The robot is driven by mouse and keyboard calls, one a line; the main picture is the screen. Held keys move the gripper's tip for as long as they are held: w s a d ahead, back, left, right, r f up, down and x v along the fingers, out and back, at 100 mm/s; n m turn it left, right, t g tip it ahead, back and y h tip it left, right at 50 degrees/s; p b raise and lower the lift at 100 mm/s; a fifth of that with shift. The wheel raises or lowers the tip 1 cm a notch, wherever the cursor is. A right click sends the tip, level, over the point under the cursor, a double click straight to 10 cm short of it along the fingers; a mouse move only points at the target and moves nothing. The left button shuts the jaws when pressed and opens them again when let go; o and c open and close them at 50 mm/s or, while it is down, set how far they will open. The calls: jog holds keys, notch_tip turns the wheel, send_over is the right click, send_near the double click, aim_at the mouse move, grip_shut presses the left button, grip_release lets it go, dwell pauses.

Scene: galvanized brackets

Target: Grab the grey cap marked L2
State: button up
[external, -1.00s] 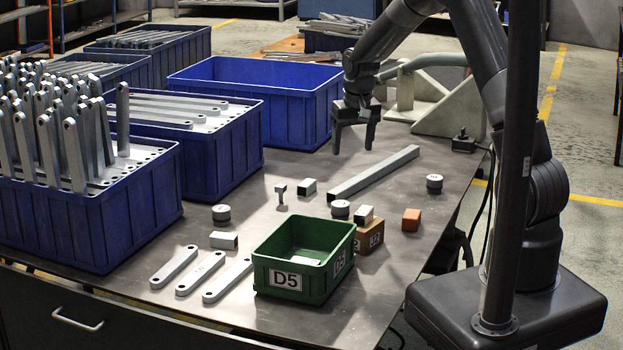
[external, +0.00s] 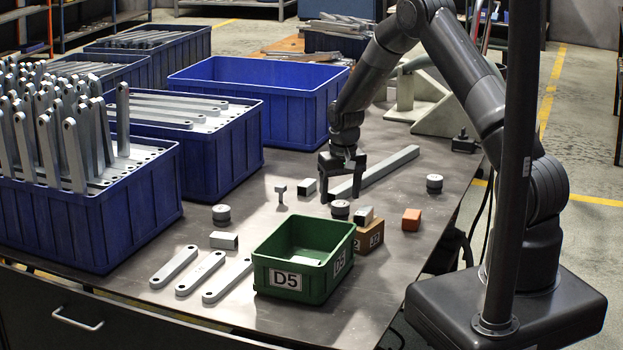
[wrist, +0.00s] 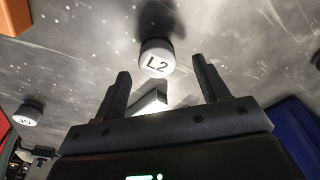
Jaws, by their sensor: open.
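The grey cap marked L2 (wrist: 156,58) stands on the table with its round white label facing up. In the external view the same cap (external: 340,208) sits beside the small wooden box, its label too small to read there. My gripper (external: 341,195) is open and empty, pointing down just behind and above this cap. In the wrist view the cap shows near the gap between the fingertips of my gripper (wrist: 161,70), a little beyond them. I cannot tell the exact height gap.
A wooden box (external: 371,240) with a small metal piece on it stands close to the cap. The green D5 bin (external: 272,265) is in front. A long metal bar (external: 390,167) lies behind. Other caps (external: 434,183) (external: 221,214) and an orange block (external: 411,219) stand nearby.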

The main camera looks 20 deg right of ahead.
aim_at(341, 203)
notch_tip(341, 203, down, 4)
jog(key=shift+w+d+f, duration=0.1)
jog(key=shift+w+d, duration=0.05)
jog(key=c, duration=1.1)
